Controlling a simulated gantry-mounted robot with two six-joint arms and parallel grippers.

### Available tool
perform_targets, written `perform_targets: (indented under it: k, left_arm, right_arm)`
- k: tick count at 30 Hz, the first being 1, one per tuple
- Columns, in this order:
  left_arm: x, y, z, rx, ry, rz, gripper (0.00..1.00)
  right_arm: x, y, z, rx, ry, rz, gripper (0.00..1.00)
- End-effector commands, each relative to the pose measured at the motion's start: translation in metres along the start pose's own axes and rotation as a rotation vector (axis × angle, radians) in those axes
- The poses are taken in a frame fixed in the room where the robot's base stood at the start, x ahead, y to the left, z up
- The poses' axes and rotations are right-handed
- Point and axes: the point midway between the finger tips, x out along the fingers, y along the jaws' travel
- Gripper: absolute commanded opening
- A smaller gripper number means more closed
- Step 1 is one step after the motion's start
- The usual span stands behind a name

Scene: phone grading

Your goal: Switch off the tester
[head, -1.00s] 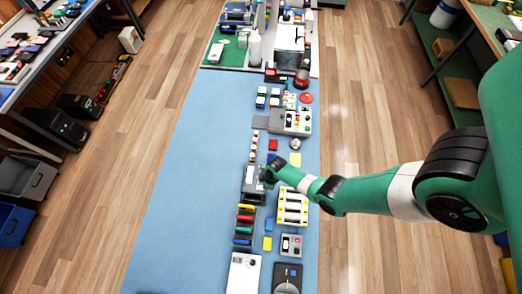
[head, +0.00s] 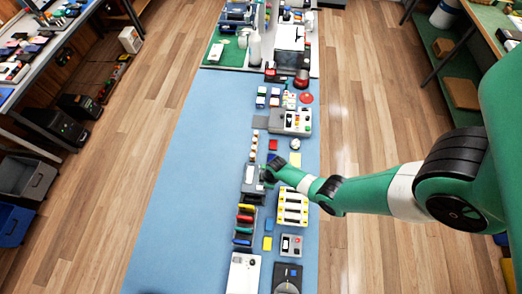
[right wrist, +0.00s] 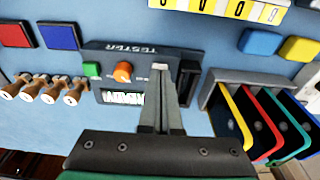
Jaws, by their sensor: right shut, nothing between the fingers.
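The tester (right wrist: 110,58) is a dark grey box on the blue mat, its label upside down in the right wrist view. In the head view the tester (head: 252,184) lies left of my right arm's end. My right gripper (right wrist: 160,68) is shut and empty, its fingertips over the tester's face to the right of the orange knob. Whether they touch it I cannot tell. The fingers hide part of the face. My left gripper is out of view.
A rack with coloured plates (right wrist: 255,110) stands close to the right of the tester in the right wrist view. Several wooden pegs (right wrist: 50,88) lie left of it. A yellow-and-white tray (head: 292,206) sits nearby. The left part of the blue mat (head: 190,190) is clear.

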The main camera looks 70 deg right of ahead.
Motion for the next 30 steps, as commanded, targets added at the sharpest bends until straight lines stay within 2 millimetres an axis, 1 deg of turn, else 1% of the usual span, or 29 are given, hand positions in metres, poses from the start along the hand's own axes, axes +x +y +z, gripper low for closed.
perform_targets:
  k: [9,30]
  left_arm:
    - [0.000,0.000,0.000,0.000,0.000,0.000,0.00]
    - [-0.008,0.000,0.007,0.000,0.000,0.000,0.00]
  right_arm:
    - [0.001,0.000,0.000,0.000,0.000,0.000,0.00]
    - [0.011,0.000,0.002,0.000,0.000,0.000,0.00]
